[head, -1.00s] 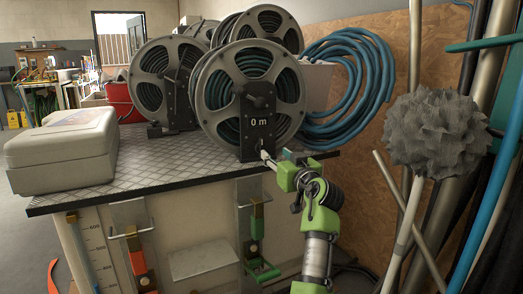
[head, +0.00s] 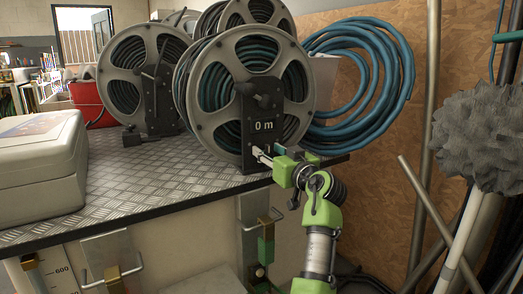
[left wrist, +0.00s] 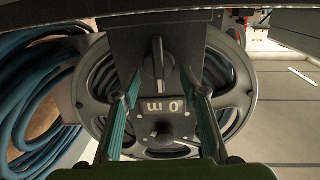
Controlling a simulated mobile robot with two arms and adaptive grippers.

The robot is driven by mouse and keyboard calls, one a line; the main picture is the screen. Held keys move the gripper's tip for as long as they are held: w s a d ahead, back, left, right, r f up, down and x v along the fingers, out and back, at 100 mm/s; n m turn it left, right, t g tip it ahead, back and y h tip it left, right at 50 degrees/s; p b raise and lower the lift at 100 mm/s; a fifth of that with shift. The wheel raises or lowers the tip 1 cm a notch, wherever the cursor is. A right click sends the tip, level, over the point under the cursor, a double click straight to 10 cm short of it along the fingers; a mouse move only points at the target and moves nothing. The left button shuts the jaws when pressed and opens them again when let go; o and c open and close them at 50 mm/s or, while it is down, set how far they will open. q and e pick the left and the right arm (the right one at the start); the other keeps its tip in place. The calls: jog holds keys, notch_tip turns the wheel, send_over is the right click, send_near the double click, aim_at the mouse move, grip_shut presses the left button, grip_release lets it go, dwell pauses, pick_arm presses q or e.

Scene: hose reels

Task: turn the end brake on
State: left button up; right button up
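The end reel (head: 200,75) is the nearest of the row, a grey spoked drum with dark blue hose and a black post (head: 262,110) marked "0 m". Low on the post is a small brake lever, mostly hidden by my gripper in the head view. In the left wrist view, which is upside down, a dark lever (left wrist: 158,58) stands upright on the post beyond the "0 m" sign. My left gripper (head: 262,154) is at the foot of the post. In the left wrist view its fingers (left wrist: 162,92) are apart, one each side of the lever's line, with nothing clearly gripped. My right gripper is not seen.
More reels (head: 140,75) stand behind on the metal-plate bench (head: 130,190). A beige case (head: 40,155) is at the left. A coil of blue hose (head: 385,75) hangs on the board wall at right. Poles and a grey brush head (head: 480,135) stand at the right.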

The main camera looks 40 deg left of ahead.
pick_arm(q)
jog(key=shift+c, duration=0.5)
jog(key=c, duration=1)
